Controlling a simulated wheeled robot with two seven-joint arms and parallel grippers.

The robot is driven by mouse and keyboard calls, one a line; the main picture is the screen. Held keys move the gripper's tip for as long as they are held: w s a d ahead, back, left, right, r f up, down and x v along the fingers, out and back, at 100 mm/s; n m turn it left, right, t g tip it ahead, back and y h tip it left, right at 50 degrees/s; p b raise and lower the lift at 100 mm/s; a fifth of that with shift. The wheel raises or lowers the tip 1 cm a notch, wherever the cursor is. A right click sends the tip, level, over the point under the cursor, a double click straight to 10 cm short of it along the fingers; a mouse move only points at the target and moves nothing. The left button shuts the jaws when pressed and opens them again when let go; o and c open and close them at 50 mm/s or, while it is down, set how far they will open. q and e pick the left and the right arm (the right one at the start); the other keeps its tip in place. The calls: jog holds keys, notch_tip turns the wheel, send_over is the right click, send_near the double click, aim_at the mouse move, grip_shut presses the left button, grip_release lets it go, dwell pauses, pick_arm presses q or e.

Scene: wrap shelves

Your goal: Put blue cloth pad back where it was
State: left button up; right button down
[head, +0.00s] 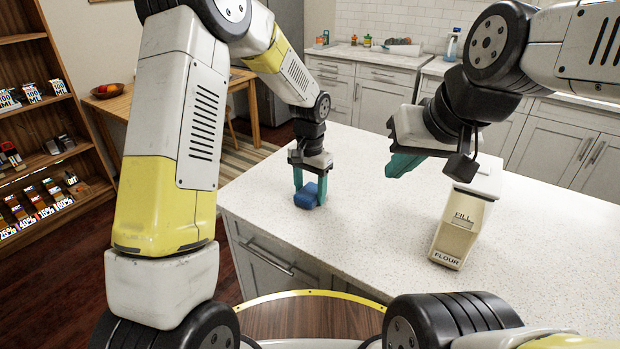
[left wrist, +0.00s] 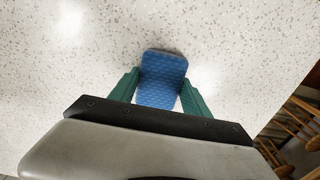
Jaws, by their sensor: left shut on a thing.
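The blue cloth pad (head: 306,196) is between the green fingers of my left gripper (head: 310,187), at the left part of the white speckled counter (head: 370,215). In the left wrist view the pad (left wrist: 160,80) lies between the two fingers, with its far end sticking out past them. My left gripper is shut on it, pointing down, at or just above the counter surface; I cannot tell if the pad touches it. My right gripper (head: 405,163) is above the counter, left of the flour canister; its fingers overlap in this view, so its opening is unclear.
A cream flour canister (head: 462,228) with a white lid stands on the counter at the right. A wooden shelf (head: 45,150) with small boxes and labels is at the far left. A wooden table (head: 125,95) holds a fruit bowl (head: 107,90). The counter's middle is clear.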

aim_at(310, 191)
pick_arm(q)
jog(key=o, duration=1.3)
jog(key=shift+f, duration=0.1)
notch_tip(310, 191, up, 12)
jog(key=s+a+r+n+t+h, duration=0.1)
jog(key=s+a+r+n+t, duration=0.2)
jog(key=s+a+r, duration=0.65)
jog(key=s+a+n+t, duration=0.1)
jog(key=s+a, duration=0.1)
jog(key=s, duration=0.5)
jog(key=s+a+r+n+t+h, duration=0.1)
jog(key=s+a+n+t, duration=0.1)
jog(key=s, duration=0.4)
jog(key=shift+s+a+r, duration=0.25)
jog(key=shift+s+a, duration=0.1)
